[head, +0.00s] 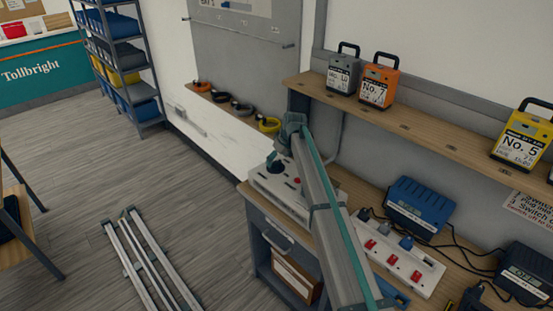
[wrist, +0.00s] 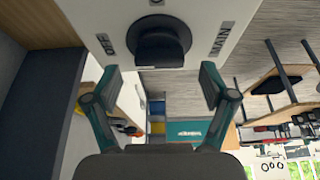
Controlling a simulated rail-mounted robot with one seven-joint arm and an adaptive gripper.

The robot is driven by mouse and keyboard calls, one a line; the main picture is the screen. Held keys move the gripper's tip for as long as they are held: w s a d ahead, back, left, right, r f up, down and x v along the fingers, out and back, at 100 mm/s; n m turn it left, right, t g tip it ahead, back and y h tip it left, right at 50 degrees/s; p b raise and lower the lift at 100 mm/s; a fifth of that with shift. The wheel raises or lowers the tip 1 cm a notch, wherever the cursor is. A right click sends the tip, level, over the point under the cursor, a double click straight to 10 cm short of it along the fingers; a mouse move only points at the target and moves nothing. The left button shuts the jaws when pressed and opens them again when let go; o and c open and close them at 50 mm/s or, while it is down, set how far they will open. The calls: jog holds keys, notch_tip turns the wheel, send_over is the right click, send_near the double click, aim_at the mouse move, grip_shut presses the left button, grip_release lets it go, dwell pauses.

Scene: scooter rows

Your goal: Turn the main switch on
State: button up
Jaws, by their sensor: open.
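The main switch is a black rotary knob (wrist: 160,45) on a pale panel in the wrist view. An "OFF" label is at its left and a "MAIN" label at its right. I cannot tell which way the knob points. My gripper (wrist: 153,85) is open and empty, with one fingertip on each side, just below the knob in the picture and apart from it. In the head view the pale switch box (head: 265,184) stands on the bench's left end, partly behind my arm. A dark knob shows on its top, but my fingers cannot be made out clearly there.
A white power strip (head: 425,272) with red switches and a blue charger (head: 418,203) lie right of my arm. The shelf (head: 440,124) above holds grey, orange and yellow battery packs. Rails (head: 150,262) lie on the floor, left of the bench. Open floor lies around them.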

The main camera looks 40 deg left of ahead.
jog(key=shift+x, duration=1)
jog(key=c, duration=1.2)
jog(key=shift+o, duration=0.2)
